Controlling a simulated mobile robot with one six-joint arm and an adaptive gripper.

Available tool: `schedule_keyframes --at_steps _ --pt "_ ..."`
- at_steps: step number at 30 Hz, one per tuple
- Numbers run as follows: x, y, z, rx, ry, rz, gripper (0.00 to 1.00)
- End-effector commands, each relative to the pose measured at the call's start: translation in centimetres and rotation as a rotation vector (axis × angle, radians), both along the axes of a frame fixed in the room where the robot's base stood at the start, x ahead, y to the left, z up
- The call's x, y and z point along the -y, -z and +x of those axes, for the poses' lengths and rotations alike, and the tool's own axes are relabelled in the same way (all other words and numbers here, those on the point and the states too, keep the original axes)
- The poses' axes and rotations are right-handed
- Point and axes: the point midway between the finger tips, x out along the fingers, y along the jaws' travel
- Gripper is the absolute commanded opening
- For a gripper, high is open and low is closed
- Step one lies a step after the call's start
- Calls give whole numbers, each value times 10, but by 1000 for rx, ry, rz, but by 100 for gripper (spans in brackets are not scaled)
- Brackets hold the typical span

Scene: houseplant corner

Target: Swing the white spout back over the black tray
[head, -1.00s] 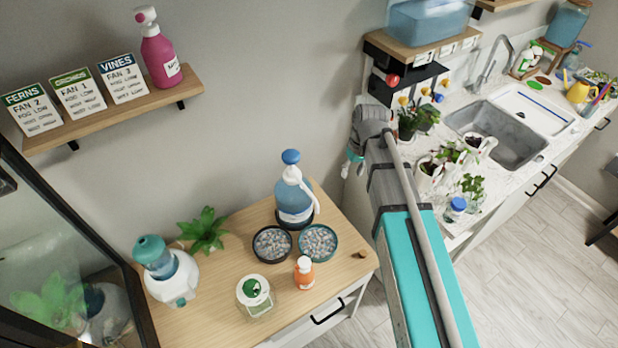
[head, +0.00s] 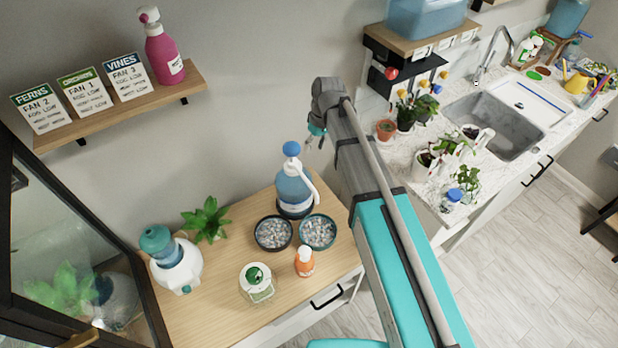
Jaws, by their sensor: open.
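A blue bottle (head: 294,190) with a blue knob on top stands on the wooden cabinet top. Its white spout (head: 306,181) runs down the bottle's right side, on the side of the teal-rimmed tray (head: 318,232). The black tray (head: 273,234), round and filled with pebbles, sits in front of the bottle to the left, beside the teal one. My gripper (head: 316,139), small with teal fingers, is open and empty in the air, just above and right of the bottle's knob. It appears apart from the spout.
An orange bottle (head: 305,262) and a green-lidded jar (head: 257,283) stand in front of the trays. A white vessel with a teal top (head: 174,262) and a green plant (head: 206,220) are left. A shelf (head: 130,103) hangs upper left; a sink counter (head: 452,190) is right.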

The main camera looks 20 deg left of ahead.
Motion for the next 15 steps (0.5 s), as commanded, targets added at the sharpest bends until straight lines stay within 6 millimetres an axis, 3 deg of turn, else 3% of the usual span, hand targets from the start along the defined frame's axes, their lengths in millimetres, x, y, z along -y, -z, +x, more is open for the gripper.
schedule_keyframes --at_steps 15 --pt "-4 32 -5 0 0 0 53"
